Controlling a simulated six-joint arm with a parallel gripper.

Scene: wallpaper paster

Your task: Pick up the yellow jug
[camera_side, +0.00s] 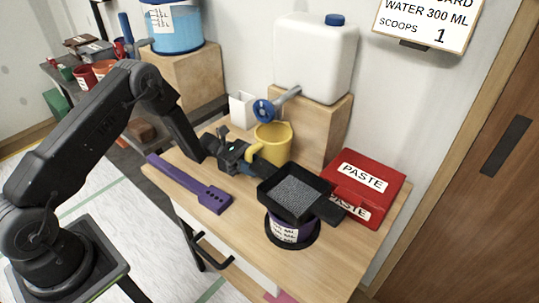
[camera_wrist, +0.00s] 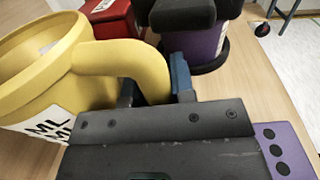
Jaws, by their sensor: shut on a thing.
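The yellow jug (camera_side: 273,142) stands on the wooden table, below the blue tap of the white water container. In the wrist view the yellow jug (camera_wrist: 38,78) fills the left side, with its curved handle reaching right and a white label partly showing "ML". My gripper (camera_side: 252,160) is at the jug's handle. In the wrist view my gripper (camera_wrist: 155,92) is shut on the handle, with a blue finger pad on its right side. The jug looks upright. I cannot tell whether its base touches the table.
A black sieve tray (camera_side: 295,192) sits over a purple labelled container (camera_side: 288,232). A red paste box (camera_side: 365,188) is at the right. A purple perforated paddle (camera_side: 190,184) lies on the left. The white water container (camera_side: 315,57) stands on a wooden block (camera_side: 318,125).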

